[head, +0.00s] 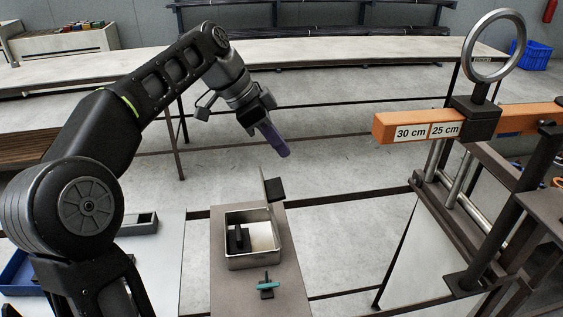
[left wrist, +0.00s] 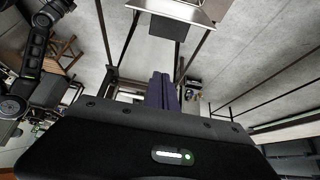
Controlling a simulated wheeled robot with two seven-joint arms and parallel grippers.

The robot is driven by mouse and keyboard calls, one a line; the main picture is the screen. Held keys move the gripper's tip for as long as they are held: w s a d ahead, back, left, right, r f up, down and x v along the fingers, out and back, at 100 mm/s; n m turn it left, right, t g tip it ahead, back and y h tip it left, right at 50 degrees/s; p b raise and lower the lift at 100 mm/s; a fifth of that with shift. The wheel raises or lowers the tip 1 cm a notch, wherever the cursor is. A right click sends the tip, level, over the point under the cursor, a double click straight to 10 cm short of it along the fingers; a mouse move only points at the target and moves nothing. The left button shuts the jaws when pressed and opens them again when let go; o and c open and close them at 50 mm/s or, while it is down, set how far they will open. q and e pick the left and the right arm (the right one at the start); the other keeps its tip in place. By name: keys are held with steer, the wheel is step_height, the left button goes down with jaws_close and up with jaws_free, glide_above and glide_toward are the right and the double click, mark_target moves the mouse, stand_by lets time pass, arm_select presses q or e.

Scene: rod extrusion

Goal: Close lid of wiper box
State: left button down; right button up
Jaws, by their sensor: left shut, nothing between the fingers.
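The wiper box (head: 254,262) is a small open-topped metal box on a narrow brown table. Its lid (head: 265,186) stands open, nearly upright at the back right of the box, with a dark block (head: 276,189) on its outer side. A dark object (head: 237,239) is inside the box. My left gripper (head: 281,150) is above and behind the lid, clear of it, with its purple fingers shut and empty. The shut fingers (left wrist: 162,91) also show in the left wrist view. A pale metal plate at the top there looks like the lid (left wrist: 190,10). My right gripper is not seen.
A teal-handled tool (head: 268,285) lies in front of the box. An orange beam (head: 470,122) with length labels and a metal ring (head: 494,46) stand at the right. A long pale table (head: 330,50) runs across the back. Thin dark floor rails surround the brown table (head: 232,292).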

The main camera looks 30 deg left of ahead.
arm_select(q)
step_height(320, 180, down, 9)
steer(key=b, duration=0.3)
steer(key=shift+w+d, duration=0.3)
steer(key=shift+d, duration=0.15)
